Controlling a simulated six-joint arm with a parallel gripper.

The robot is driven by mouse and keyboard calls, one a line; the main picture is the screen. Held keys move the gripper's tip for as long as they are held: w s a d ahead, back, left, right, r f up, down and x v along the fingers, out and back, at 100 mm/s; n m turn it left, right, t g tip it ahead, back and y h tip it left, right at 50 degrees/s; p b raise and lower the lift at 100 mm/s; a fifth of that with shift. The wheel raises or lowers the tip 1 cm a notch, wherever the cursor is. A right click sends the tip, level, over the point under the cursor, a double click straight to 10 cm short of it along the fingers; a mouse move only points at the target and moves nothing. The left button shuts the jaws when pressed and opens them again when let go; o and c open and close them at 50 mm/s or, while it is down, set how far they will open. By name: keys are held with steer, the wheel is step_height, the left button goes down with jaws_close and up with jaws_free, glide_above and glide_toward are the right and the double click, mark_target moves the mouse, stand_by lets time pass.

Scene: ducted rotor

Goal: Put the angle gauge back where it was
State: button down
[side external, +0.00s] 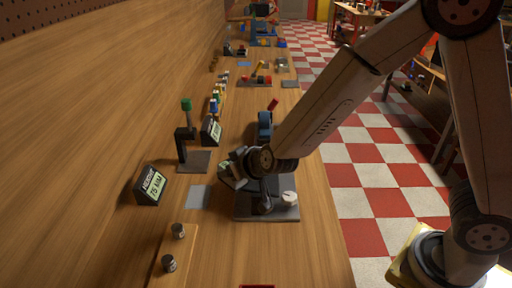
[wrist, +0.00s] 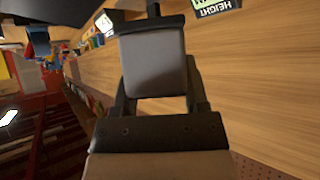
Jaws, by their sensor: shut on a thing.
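My gripper (wrist: 160,95) is shut on a grey, box-like thing, which I take to be the angle gauge (wrist: 153,65). Its plain grey face shows between the two dark fingers in the wrist view. In the side view my gripper (side external: 236,172) is low over the bench, at the left end of a dark base plate (side external: 268,213) with a white knob (side external: 290,198). The held thing is small and partly hidden there, and I cannot tell whether it touches anything. A flat grey square pad (side external: 200,197) lies bare on the bench, just left of my gripper.
A height display (side external: 152,186) stands left of the pad. A dark stand with a green-topped post (side external: 187,130) and a second display (side external: 211,131) are behind it. The wooden wall bounds the left.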

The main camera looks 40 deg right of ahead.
steer(key=a+x, duration=0.1)
steer(key=x, duration=0.9)
steer(key=a+x, duration=0.1)
steer(key=x, duration=0.4)
steer(key=shift+w+a+r, duration=0.3)
steer(key=shift+w, duration=0.1)
steer(key=shift+w+f, duration=0.3)
steer(key=shift+a, duration=0.1)
steer(key=shift+w+f, duration=0.15)
steer(key=shift+f, duration=1.7)
steer(key=shift+f, duration=0.15)
